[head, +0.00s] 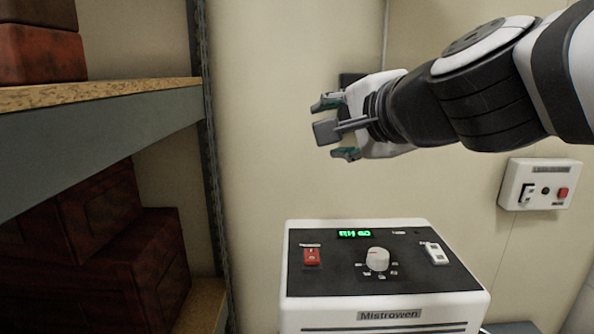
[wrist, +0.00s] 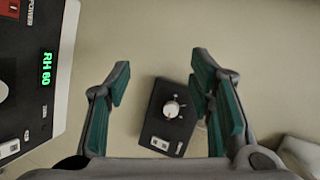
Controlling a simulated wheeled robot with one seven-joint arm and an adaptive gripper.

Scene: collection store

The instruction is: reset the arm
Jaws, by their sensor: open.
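My arm reaches in from the right in the head view. My gripper (head: 335,128) is open and empty, held in the air above and behind the Mistrowen machine. In the wrist view my gripper's (wrist: 160,100) two teal-padded fingers stand wide apart with nothing between them. The white Mistrowen machine (head: 384,308) has a black top panel with a red switch (head: 311,256), a white dial (head: 377,259), a white switch (head: 435,254) and a green display (head: 354,233) reading RH 60. The machine's panel also shows at the left of the wrist view (wrist: 40,40).
Shelving (head: 100,94) with dark red boxes (head: 110,250) stands at the left. A white wall box (head: 540,184) with a red button is on the right wall. A small dark box (wrist: 166,118) with a white dial lies beyond my fingers in the wrist view.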

